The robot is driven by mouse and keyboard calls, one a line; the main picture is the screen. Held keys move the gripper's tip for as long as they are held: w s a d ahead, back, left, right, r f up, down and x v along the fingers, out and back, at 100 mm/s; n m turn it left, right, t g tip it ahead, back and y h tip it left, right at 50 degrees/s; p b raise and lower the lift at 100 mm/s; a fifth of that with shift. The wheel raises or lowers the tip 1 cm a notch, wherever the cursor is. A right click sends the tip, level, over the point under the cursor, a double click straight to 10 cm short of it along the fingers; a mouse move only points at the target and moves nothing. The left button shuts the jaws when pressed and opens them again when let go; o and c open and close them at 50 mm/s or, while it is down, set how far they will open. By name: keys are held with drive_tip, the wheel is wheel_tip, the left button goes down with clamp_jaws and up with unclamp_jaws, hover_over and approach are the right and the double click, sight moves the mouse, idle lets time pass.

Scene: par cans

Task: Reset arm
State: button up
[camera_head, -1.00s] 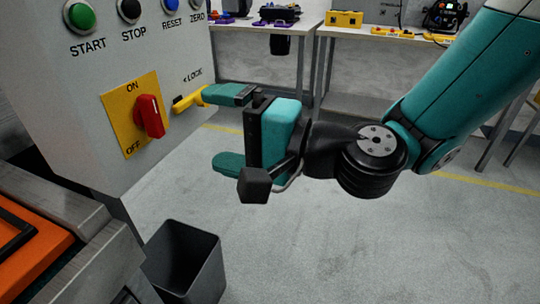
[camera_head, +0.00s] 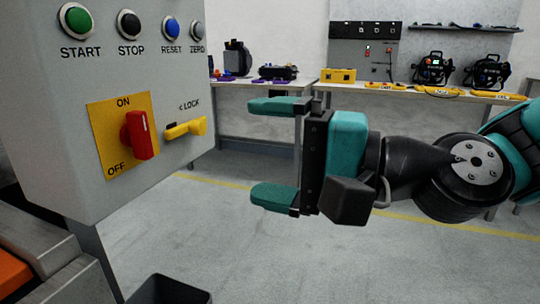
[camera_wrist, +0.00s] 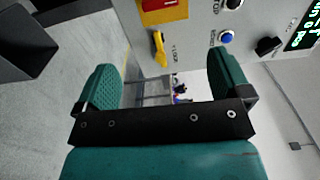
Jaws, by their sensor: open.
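My gripper (camera_head: 272,152) is open and empty in the head view, its two teal fingers spread one above the other and pointing left. It is apart from the grey control box (camera_head: 60,150), to its right. In the wrist view my gripper (camera_wrist: 165,95) shows both fingers with nothing between them. The yellow lock lever (camera_head: 185,128) on the box lies roughly level, left of the fingers. It also shows in the wrist view (camera_wrist: 159,48). The red knob (camera_head: 139,135) on its yellow plate stands near upright between ON and OFF labels.
A dark bin (camera_head: 168,289) stands on the floor below. Benches (camera_head: 400,92) with lamps stand behind. Open floor lies beneath my arm.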

drive_tip(key=shift+f, duration=0.1)
drive_tip(key=s+d+f+n+g+h, duration=0.7)
drive_tip(key=s+d+f+n+h, duration=0.2)
drive_tip(key=d+f+n+h, duration=0.4)
wheel_tip(320, 180, up, 33)
drive_tip(key=m+p, duration=0.1)
drive_tip(key=p, duration=3.3)
drive_tip(key=shift+d+r+y, duration=0.15)
drive_tip(key=shift+y, duration=0.15)
drive_tip(key=shift+w, duration=0.1)
drive_tip(key=shift+c, duration=0.4)
